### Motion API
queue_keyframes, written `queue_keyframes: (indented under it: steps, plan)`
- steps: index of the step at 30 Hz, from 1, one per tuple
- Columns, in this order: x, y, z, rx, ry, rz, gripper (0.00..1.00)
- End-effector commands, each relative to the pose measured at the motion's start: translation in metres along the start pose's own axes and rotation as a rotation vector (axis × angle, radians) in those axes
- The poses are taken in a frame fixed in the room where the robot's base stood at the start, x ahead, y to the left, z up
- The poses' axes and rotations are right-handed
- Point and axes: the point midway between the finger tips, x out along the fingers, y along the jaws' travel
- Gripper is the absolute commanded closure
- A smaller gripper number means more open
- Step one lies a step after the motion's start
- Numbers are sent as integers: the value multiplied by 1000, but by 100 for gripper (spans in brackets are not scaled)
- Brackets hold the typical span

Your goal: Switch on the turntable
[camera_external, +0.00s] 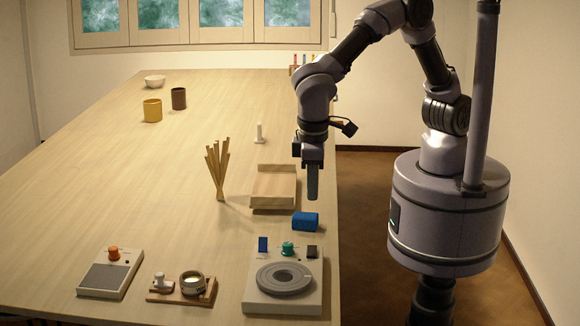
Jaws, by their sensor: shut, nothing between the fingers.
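The turntable (255,300) is a pale box near the front right of the table. A grey round plate (286,278) with a ring sits on its top. Along its back edge are a blue upright piece (263,244), a green knob (287,248) and a dark piece (312,251). Whether any of these is on or off is too small to tell. My gripper (312,196) points down, shut and empty, above the table's right side. It is behind the turntable in the picture and apart from it.
A blue block (306,222) lies between the turntable and a wooden tray (273,205). Upright sticks (217,168) stand left of the tray. A box with an orange knob (113,253) and a small board (165,296) holding a round pot (192,283) are at front left. The table's middle left is clear.

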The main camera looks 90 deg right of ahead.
Motion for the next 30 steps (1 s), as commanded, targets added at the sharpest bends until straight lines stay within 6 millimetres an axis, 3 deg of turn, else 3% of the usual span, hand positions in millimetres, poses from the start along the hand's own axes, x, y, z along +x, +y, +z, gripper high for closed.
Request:
queue_keyframes:
  steps: [18, 24, 30]
  plan:
    - [123, 0, 1, 0, -2, 1, 100]
    - [136, 0, 0, 0, -1, -1, 100]
    - [137, 0, 0, 0, -1, -1, 100]
